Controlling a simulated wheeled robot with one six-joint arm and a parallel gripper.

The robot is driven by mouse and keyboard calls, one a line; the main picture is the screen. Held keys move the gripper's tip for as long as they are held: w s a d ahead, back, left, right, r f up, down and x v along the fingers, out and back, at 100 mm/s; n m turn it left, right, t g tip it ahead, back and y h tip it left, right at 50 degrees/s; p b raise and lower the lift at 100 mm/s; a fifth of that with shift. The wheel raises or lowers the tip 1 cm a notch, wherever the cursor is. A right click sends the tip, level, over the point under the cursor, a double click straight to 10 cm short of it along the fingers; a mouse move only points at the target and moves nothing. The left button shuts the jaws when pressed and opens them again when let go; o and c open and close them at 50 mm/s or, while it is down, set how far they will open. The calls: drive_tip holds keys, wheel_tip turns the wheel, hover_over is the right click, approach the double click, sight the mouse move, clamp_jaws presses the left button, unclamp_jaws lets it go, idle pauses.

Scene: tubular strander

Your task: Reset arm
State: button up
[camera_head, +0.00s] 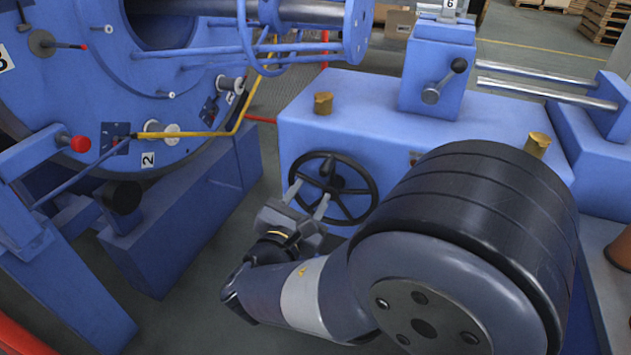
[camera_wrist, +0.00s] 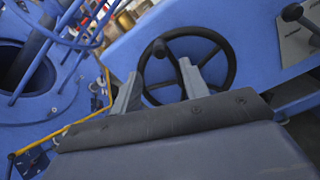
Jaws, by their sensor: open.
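My arm reaches in from the lower right in the head view. My gripper (camera_head: 307,199) is open, with its two fingers apart and nothing seen between them. It is in front of a black handwheel (camera_head: 342,172) on the blue machine housing, and its fingers overlap the wheel's lower left in the picture. In the wrist view the two fingertips of my gripper (camera_wrist: 160,88) point toward the handwheel (camera_wrist: 229,55), whose knob shows between them. I cannot tell whether the fingers touch the wheel.
A large blue strander disc (camera_head: 215,85) with a yellow strand (camera_head: 240,112) stands at the left. A blue housing (camera_head: 290,105) with brass-coloured fittings and a lever (camera_head: 445,80) stands behind my arm. Grey floor (camera_head: 205,260) shows at lower left. Pallets (camera_head: 605,20) are far back.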

sight(319, 174)
drive_tip(key=shift+s+a, duration=0.1)
drive_tip(key=shift+s, duration=0.3)
drive_tip(key=shift+w, duration=0.1)
drive_tip(key=b+x, duration=0.2)
drive_tip(key=x, duration=0.8)
drive_tip(key=shift+w+f, duration=0.1)
drive_tip(key=shift+f, duration=0.05)
drive_tip(key=shift+w, duration=0.35)
drive_tip(key=shift+r, duration=0.2)
drive_tip(key=shift+a+f+n+p, duration=0.15)
drive_tip(key=shift+a+n+p, duration=0.1)
drive_tip(key=shift+n+p, duration=0.15)
